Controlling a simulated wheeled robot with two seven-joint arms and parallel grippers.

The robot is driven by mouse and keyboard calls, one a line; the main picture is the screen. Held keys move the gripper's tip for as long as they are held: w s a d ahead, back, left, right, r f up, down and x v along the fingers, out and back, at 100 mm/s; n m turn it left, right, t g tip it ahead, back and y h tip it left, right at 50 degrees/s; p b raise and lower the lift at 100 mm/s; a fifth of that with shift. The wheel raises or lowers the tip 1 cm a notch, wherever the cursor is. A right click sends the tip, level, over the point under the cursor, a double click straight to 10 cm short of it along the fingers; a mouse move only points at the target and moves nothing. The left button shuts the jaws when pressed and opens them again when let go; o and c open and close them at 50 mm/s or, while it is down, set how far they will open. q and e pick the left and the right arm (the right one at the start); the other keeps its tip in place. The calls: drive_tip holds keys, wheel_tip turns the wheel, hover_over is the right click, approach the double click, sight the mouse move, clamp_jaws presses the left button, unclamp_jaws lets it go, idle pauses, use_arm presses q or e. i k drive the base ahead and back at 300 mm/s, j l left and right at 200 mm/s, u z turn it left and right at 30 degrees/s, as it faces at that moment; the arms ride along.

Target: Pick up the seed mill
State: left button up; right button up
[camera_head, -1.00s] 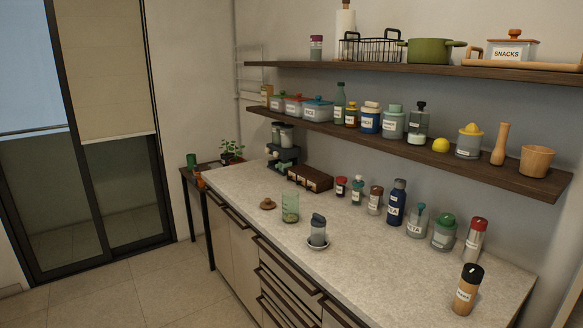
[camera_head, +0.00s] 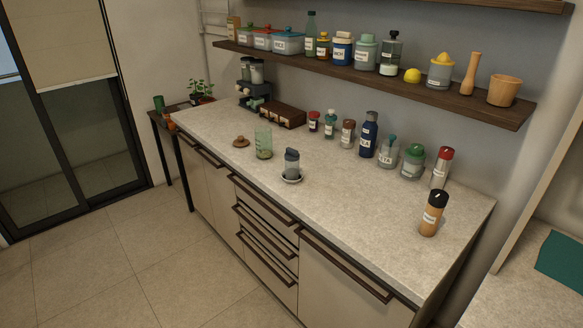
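No label that reads as seed mill is legible, so I cannot tell for sure which item it is. Mill-like items are a clear jar with a dark top (camera_head: 390,53) on the wall shelf, a tan cylinder with a black cap (camera_head: 432,214) near the counter's right end, and a steel cylinder with a red cap (camera_head: 442,169) behind it. A grey container with a dark lid (camera_head: 291,164) stands on a small saucer at the counter's front. Neither of my grippers is in view.
The stone counter (camera_head: 340,220) has clear room along its front. A green glass (camera_head: 264,143), a wooden lid (camera_head: 241,142) and a row of jars with a blue bottle (camera_head: 368,136) stand on it. The shelf (camera_head: 460,98) overhangs its back. Floor (camera_head: 120,265) is open at left.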

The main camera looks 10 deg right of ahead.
sight(292, 169)
drive_tip(key=i+j, duration=0.2)
drive_tip(key=j, duration=0.2)
drive_tip(key=i+j, duration=0.2)
drive_tip(key=j, duration=0.15)
drive_tip(key=i+j, duration=0.2)
drive_tip(key=j, duration=0.2)
drive_tip(key=z, duration=0.05)
